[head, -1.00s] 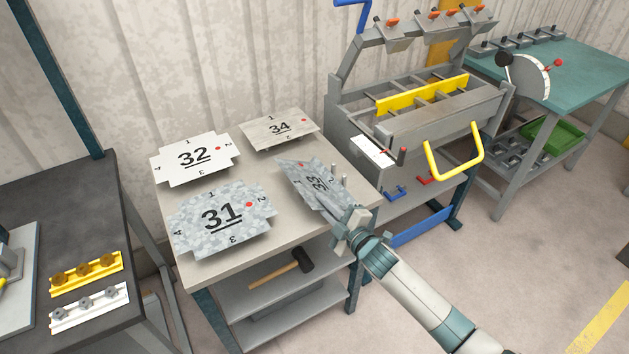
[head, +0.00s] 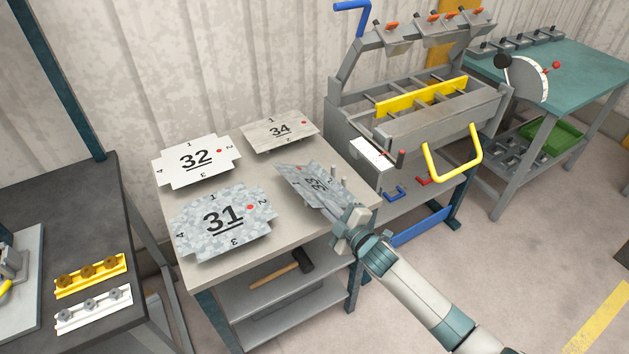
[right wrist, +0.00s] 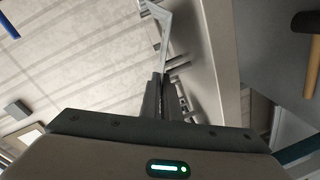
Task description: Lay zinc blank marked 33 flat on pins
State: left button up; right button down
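The mottled zinc blank marked 33 (head: 299,180) is tilted over the right side of the table in the head view, not lying flat. My right gripper (head: 350,224) is shut on its near right edge. In the right wrist view the fingers (right wrist: 160,98) are close together, with the thin grey blank (right wrist: 162,25) rising from between them, seen nearly edge-on. Short grey upright pins (head: 335,172) stand just behind the blank. The blank hides part of the tabletop, and I cannot tell whether it touches the table or pins. My left gripper is not in view.
Blanks 31 (head: 222,220), 32 (head: 196,160) and 34 (head: 280,131) lie on the beige table (head: 290,231). A black-headed mallet (head: 304,262) lies on the shelf below. The panel bender (head: 428,112) with its yellow handle (head: 456,160) stands close at the right.

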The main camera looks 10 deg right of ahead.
jog(key=shift+r, duration=0.2)
dwell(0.3)
jog(key=shift+s+d+r+p, duration=0.25)
jog(key=shift+s+p, duration=0.35)
jog(key=p+v, duration=0.1)
jog(key=v, duration=0.1)
jog(key=p+v, duration=0.1)
jog(key=v, duration=0.2)
jog(key=shift+s+r+p, duration=0.3)
jog(key=shift+p, duration=0.1)
jog(key=shift+w, duration=0.1)
